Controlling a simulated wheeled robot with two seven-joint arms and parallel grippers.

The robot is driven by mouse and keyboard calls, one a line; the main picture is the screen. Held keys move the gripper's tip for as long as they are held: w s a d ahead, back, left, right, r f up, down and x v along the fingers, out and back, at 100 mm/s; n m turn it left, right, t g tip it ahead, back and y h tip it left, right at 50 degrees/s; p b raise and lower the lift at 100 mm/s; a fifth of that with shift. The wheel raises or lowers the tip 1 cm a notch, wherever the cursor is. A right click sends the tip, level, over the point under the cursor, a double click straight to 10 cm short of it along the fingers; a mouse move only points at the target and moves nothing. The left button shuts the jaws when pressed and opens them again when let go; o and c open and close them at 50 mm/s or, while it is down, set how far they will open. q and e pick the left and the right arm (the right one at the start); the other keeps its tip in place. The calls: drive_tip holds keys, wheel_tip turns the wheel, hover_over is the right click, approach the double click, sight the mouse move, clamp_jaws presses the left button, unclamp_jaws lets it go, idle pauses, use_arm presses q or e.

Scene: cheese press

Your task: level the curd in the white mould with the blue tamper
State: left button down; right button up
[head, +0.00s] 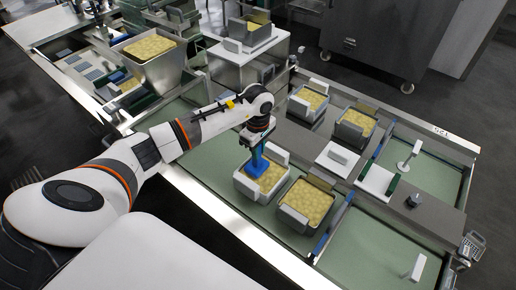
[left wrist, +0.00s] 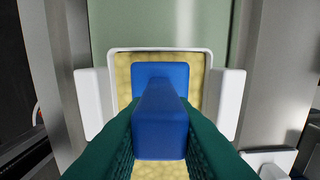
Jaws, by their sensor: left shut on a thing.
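A white mould (head: 246,190) filled with yellow curd (head: 270,178) sits on the green table surface, near the middle of the head view. My left gripper (head: 257,146) is above it, shut on the blue tamper (head: 256,163). In the left wrist view, the tamper (left wrist: 160,115) is between the green fingers, with its flat blue plate over the curd (left wrist: 123,80) inside the mould's rim (left wrist: 208,54). I cannot tell whether the plate touches the curd. The mould has a white side grip (left wrist: 229,103) on each side. My right gripper is not in view.
Several metal moulds of curd stand close by, one (head: 308,200) just right of the white mould. A hopper of curd (head: 150,48) is at the back left. White-handled tools (head: 416,267) stand at the right. The green area (head: 375,250) at the front right is mostly clear.

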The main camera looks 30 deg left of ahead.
use_arm(q)
drive_tip(key=shift+f, duration=0.35)
drive_tip(key=shift+d+r, duration=0.1)
drive_tip(key=shift+d, duration=0.05)
drive_tip(key=shift+d, duration=0.85)
drive_tip(key=shift+s+d, duration=0.15)
drive_tip(key=shift+d, duration=1.05)
drive_tip(key=shift+a, duration=0.1)
drive_tip(key=shift+a+b, duration=0.85)
drive_tip(key=shift+a, duration=1.25)
drive_tip(key=shift+d, duration=2.25)
drive_tip(key=shift+a+b, duration=0.55)
drive_tip(key=shift+a, duration=1.7)
drive_tip(key=shift+d, duration=2.2)
